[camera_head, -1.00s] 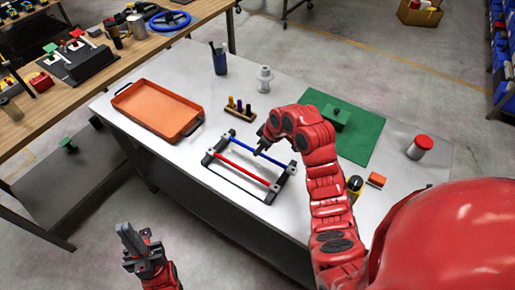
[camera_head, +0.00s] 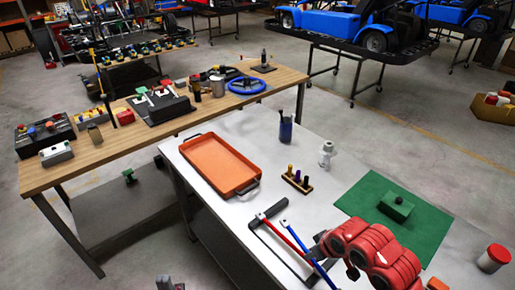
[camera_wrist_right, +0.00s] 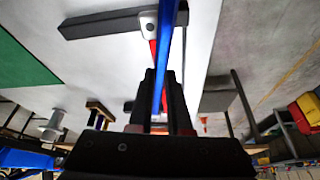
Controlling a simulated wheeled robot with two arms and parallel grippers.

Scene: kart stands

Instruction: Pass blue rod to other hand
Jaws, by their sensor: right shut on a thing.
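The blue rod (camera_head: 305,252) slants down and right in the head view, its near end cut off by the frame. It appears lifted clear of the black stand (camera_head: 270,212). My right gripper (camera_head: 318,256) is shut on it, partly hidden by my arm; in the right wrist view the blue rod (camera_wrist_right: 166,45) runs between the fingers of my right gripper (camera_wrist_right: 163,88). The red rod (camera_head: 282,232) rests on the stand beside the blue one. My left gripper (camera_head: 168,283) shows only its tips at the bottom edge, well away from the rod; its opening is unclear.
On the white table (camera_head: 235,130), an orange tray (camera_head: 218,165) is at the left. A wooden peg block (camera_head: 297,181), a blue pen cup (camera_head: 286,128) and a green mat (camera_head: 425,232) lie behind the stand. A red-capped jar (camera_head: 493,258) stands far right.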

